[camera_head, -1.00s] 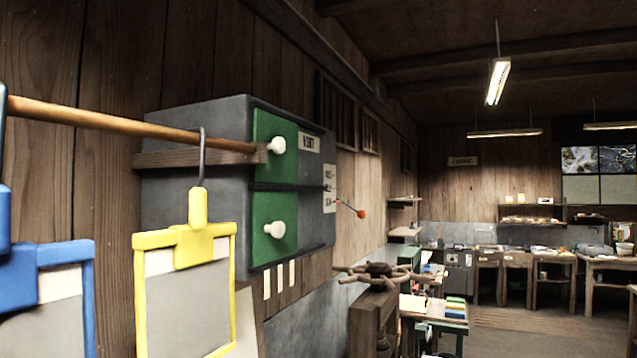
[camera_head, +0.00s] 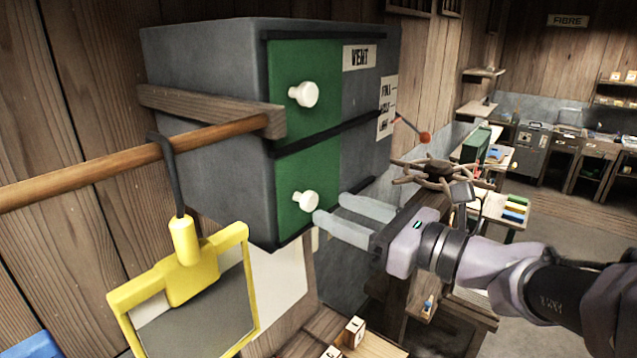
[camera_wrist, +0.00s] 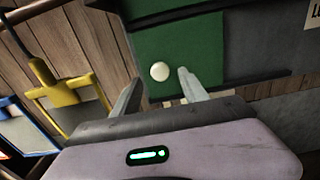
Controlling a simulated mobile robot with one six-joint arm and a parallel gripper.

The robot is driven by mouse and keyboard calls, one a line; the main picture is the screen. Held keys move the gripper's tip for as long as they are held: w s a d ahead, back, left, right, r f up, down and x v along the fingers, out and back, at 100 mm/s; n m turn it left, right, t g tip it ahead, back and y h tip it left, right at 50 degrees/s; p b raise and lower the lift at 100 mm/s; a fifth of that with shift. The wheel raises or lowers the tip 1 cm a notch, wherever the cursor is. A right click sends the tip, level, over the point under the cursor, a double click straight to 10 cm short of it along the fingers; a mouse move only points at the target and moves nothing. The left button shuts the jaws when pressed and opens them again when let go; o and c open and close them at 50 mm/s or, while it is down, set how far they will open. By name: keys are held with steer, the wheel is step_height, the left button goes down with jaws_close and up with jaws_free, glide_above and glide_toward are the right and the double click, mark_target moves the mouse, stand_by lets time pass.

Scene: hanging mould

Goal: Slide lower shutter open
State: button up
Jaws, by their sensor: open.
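The grey vent box (camera_head: 205,100) on the wall has two green shutters, one above the other. The lower shutter (camera_head: 325,180) covers the left part of its opening and has a white round knob (camera_head: 305,201). The upper shutter (camera_head: 320,70) has a similar knob (camera_head: 304,95). My gripper (camera_head: 328,208) is open and empty just right of the lower knob, its fingers pointing at the shutter. In the wrist view a white knob (camera_wrist: 160,71) shows beyond and between the fingertips (camera_wrist: 160,80), apart from them.
A wooden rod (camera_head: 90,180) runs to the box's left side and carries a yellow frame (camera_head: 185,275) on a dark hook. A red-tipped lever (camera_head: 424,137) sticks out at the right of the box.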

mark_target(313, 201)
steer(key=x, duration=0.4)
steer(key=shift+w, duration=0.1)
jaws_close()
stand_by(1.3)
